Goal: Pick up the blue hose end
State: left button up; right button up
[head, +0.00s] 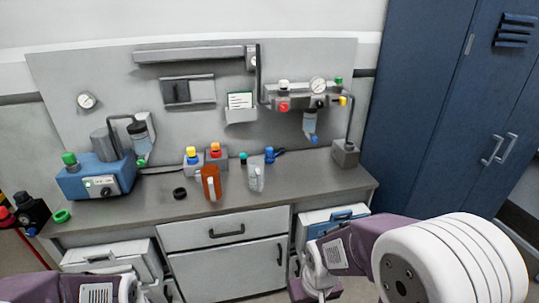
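A small blue fitting (270,156) is on the grey bench top at the back, right of the middle. It is the likeliest blue hose end, but it is too small to be sure. Another blue tip (311,138) hangs below the grey manifold (295,99) on the back panel, under a clear bowl. Only links of my two arms show, low at the left and right edges, well in front of the bench. Neither gripper's fingertips can be seen.
An orange jug (211,184) and a clear jug (256,174) stand in front of the blue fitting. A blue pump unit (95,178) stands at left. A black ring (180,193) lies on the bench. The front right bench top (315,183) is clear. Blue lockers (435,110) stand at right.

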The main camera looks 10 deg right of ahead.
aim_at(268, 150)
jog(key=i+l+u, duration=0.5)
jog(key=i+l, duration=0.6)
